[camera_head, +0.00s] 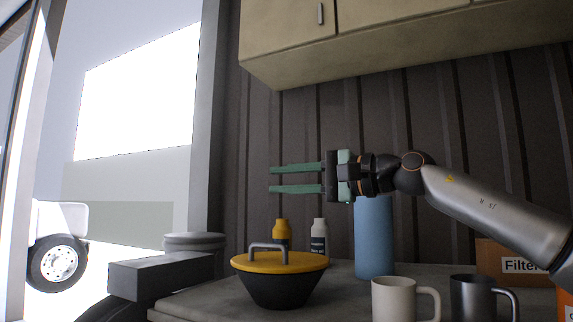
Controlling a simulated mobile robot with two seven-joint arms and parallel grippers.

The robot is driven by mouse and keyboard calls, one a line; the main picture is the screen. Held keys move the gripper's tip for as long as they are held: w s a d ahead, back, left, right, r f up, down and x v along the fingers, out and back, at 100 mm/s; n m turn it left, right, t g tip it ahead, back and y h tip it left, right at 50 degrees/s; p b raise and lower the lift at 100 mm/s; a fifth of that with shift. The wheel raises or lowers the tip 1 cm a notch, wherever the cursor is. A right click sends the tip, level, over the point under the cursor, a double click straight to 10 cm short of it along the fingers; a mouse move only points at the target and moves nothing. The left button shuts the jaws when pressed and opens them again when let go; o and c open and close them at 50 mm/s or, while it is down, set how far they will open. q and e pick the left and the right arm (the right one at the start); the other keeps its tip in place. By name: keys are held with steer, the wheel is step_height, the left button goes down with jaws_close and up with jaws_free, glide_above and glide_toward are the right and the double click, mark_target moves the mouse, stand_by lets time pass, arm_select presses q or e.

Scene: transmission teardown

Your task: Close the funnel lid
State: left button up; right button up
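A black funnel (280,291) stands on the counter, wide at the top and narrowing downward. Its yellow lid (300,263) with a grey arched handle (267,246) lies across its rim and looks level. My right gripper (270,179) comes in from the right and points left, above the lid and apart from it. Its two green fingers are spread with nothing between them. My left gripper is not in view.
A blue cylinder (374,240), a yellow-topped bottle (282,231) and a white-capped bottle (319,240) stand behind the funnel. A cream mug (394,300), a dark mug (472,298) and a "Filters" box (500,262) are at right. Cabinets (400,35) hang above.

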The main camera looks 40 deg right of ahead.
steer(key=s+a, duration=0.1)
steer(key=s+a+r, duration=0.1)
steer(key=s, duration=0.1)
steer(key=s+a+r, duration=0.1)
steer(key=shift+s+r, duration=0.15)
steer(key=shift+s, duration=0.05)
stand_by(0.5)
